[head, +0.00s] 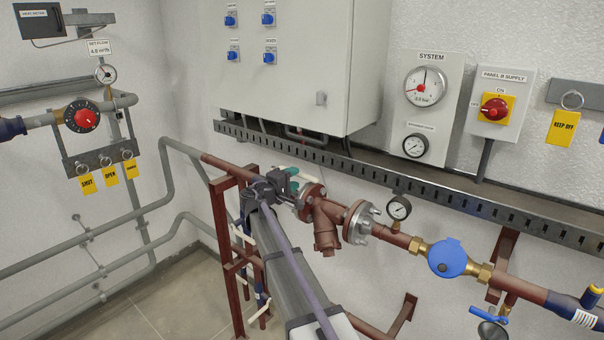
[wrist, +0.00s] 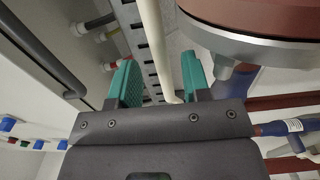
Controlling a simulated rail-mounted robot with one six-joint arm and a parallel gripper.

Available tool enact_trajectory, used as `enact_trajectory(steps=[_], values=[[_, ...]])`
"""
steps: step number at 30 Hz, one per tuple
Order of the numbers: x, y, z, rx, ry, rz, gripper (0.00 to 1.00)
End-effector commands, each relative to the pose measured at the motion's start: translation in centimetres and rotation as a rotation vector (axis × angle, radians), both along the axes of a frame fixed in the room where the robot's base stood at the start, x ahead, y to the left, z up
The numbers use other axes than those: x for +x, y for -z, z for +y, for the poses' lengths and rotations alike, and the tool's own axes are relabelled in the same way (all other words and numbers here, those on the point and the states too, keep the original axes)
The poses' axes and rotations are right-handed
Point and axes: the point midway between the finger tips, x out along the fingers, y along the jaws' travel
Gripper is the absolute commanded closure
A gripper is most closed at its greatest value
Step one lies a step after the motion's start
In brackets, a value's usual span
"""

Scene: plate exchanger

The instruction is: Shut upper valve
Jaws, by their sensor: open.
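My gripper (head: 292,180) is at the upper red pipe, just left of a flanged red fitting (head: 327,215). In the wrist view its two green fingers (wrist: 157,88) are open and apart. A cream lever handle (wrist: 152,40) runs down between the fingers; I cannot tell whether either finger touches it. In the head view a small pale part of the lever (head: 305,179) shows beside the fingers. The valve body under the lever is hidden behind my gripper and arm. The round red flange (wrist: 262,20) is close to the right finger in the wrist view.
A slotted cable tray (head: 400,181) runs along the wall above the pipe, under a grey cabinet (head: 285,70). A red pipe stand (head: 222,240) and other cream levers (head: 243,236) are below left. A pressure gauge (head: 399,207) and blue-capped meter (head: 447,258) sit right.

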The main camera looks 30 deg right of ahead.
Motion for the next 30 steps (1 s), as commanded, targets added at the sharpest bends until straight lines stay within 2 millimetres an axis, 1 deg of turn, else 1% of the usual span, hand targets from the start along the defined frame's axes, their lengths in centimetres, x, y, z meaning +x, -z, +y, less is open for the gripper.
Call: enact_trajectory(steps=[1, 3, 7, 10, 17, 30], values=[[0.7, 0.0, -1.2, 0.0, 0.003, 0.0, 0.56], [1.4, 0.0, -2.6, 0.0, 0.002, 0.0, 0.56], [2.2, 0.0, -4.4, 0.001, 0.001, 0.0, 0.56], [2.4, 0.0, -5.0, 0.001, 0.001, 0.0, 0.56], [2.4, 0.0, -5.1, 0.001, 0.0, 0.0, 0.56], [2.4, 0.0, -5.1, 0.001, 0.0, 0.0, 0.98]])
